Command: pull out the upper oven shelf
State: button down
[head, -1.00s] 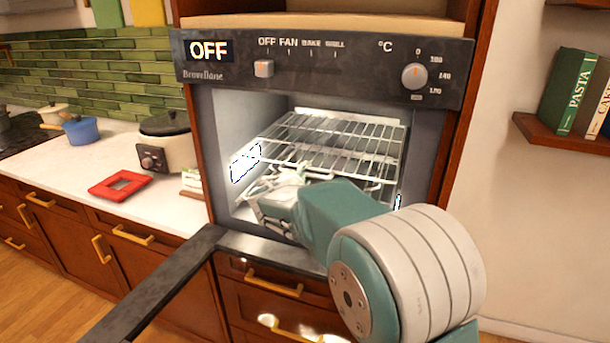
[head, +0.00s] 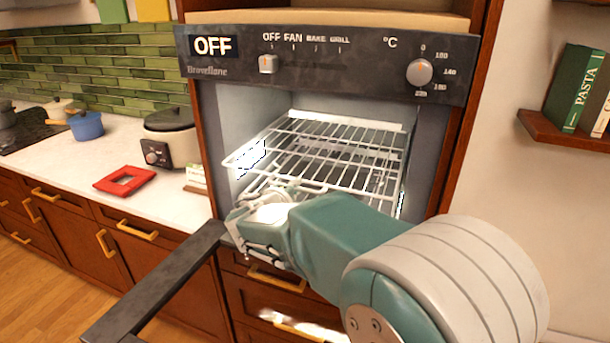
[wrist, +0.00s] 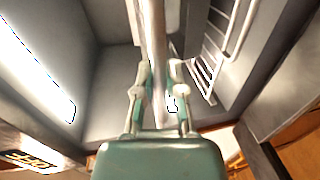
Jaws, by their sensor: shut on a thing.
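The upper oven shelf (head: 340,150) is a pale wire rack in the open oven. Its front left corner sticks out toward the oven mouth. My gripper (head: 268,192) is at the shelf's front edge, at the oven opening. In the wrist view my gripper (wrist: 160,75) has its two fingers closed on either side of a pale bar (wrist: 156,30), which looks like the shelf's front rail.
The oven door (head: 155,290) is open and its dark edge juts out at the lower left. The control panel (head: 330,62) is above the opening. A white counter (head: 80,165) with a slow cooker (head: 172,140) and a red trivet (head: 126,180) is on the left.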

jog(key=f+v, duration=0.2)
jog(key=v, duration=1)
jog(key=s+f+v, duration=0.1)
jog(key=f+v, duration=0.2)
jog(key=v, duration=0.9)
jog(key=shift+a+f, duration=0.2)
jog(key=shift+f, duration=0.1)
jog(key=c, duration=0.7)
grip_release()
jog(key=shift+r, duration=0.1)
jog(key=v, duration=1.2)
jog(key=shift+a, duration=0.2)
jog(key=shift+w, duration=0.1)
